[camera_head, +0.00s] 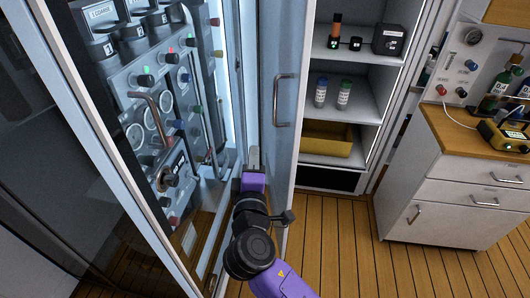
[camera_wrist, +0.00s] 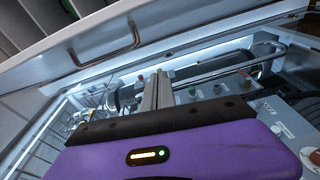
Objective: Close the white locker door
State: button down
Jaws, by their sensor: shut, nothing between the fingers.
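The white locker door (camera_head: 259,102) stands open as a tall pale panel between the lit instrument cabinet on the left and the shelved locker on the right. Its bar handle (camera_head: 283,100) is upright on it. In the wrist view, a pale door (camera_wrist: 60,65) with a bar handle (camera_wrist: 108,50) crosses the upper left. My gripper (camera_head: 253,158) is shut and empty, low beside the left side of the door. Its fingers also show in the wrist view (camera_wrist: 158,88), pointing toward the lit interior. I cannot tell whether they touch the door.
The locker shelves (camera_head: 345,98) hold bottles, small black boxes and a yellow bin (camera_head: 327,143). The instrument cabinet's knobs and pipes (camera_head: 160,120) are close on the left. A white drawer unit (camera_head: 450,190) stands at right. Wooden floor (camera_head: 350,250) is clear between.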

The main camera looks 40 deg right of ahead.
jog(key=w+d+g+h+p, duration=0.1)
jog(key=w+d+p, duration=0.1)
jog(key=d, duration=1)
jog(key=shift+w+f+p, duration=0.35)
jog(key=shift+p, duration=0.1)
